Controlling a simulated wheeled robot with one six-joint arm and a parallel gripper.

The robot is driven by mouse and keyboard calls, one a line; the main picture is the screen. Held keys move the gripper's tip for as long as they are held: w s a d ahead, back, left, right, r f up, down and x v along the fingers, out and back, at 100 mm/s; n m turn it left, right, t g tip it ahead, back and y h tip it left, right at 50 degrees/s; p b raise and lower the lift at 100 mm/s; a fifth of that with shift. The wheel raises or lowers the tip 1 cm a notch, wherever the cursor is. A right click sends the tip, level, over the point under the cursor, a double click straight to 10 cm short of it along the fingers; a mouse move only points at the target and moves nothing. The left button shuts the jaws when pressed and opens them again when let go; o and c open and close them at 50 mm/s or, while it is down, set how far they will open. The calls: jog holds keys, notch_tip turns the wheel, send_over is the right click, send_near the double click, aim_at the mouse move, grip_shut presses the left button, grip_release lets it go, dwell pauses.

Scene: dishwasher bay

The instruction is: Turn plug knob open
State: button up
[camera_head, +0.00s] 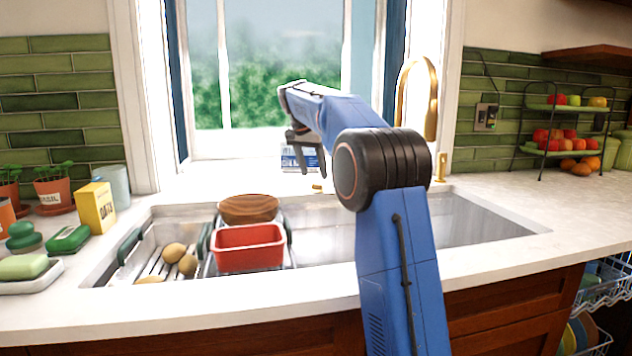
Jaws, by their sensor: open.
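A small gold knob (317,187), which looks like the plug knob, sits at the sink's back rim below the window. It is too small to tell how it is turned. My gripper (305,164) is open, with dark fingers pointing down, and shows just above and slightly left of the knob. It appears apart from the knob, with nothing seen between its fingers. My blue arm reaches in from the lower right and covers part of the sink (330,244) and its back rim.
A red tub (248,248), a wooden bowl (248,208) and potatoes (180,258) are in the sink's left part. A blue-and-white box (291,160) stands behind my gripper. A gold faucet (431,105) and a small gold fitting (440,167) stand to the right.

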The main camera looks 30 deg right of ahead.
aim_at(317, 184)
jog(key=shift+x, duration=2.5)
jog(key=shift+c, duration=0.7)
jog(key=c, duration=0.9)
